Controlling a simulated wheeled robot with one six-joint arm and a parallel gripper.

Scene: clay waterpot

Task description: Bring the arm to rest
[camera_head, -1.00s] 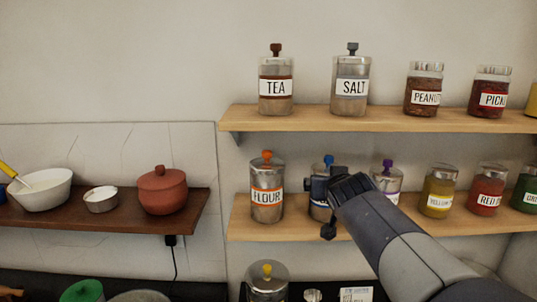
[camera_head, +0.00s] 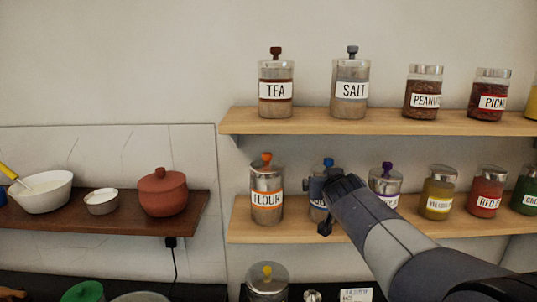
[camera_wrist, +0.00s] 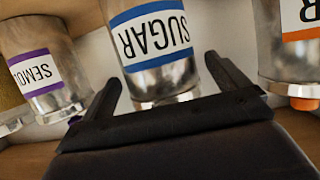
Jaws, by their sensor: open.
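My gripper (camera_head: 321,205) is at the lower right shelf in the head view, in front of the blue-labelled sugar jar (camera_head: 328,164), and hides most of it. In the wrist view, which is upside down, my gripper (camera_wrist: 163,72) is open with its two fingers apart. The sugar jar (camera_wrist: 150,40) shows between and beyond the fingers; I cannot tell whether they touch it. My arm reaches in from the lower right.
The flour jar (camera_head: 266,180) and purple-lidded semolina jar (camera_head: 386,181) flank the sugar jar closely. An upper shelf (camera_head: 380,121) holds more jars. A red clay pot (camera_head: 163,195) and white bowl (camera_head: 45,195) stand on the dark left shelf (camera_head: 120,225).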

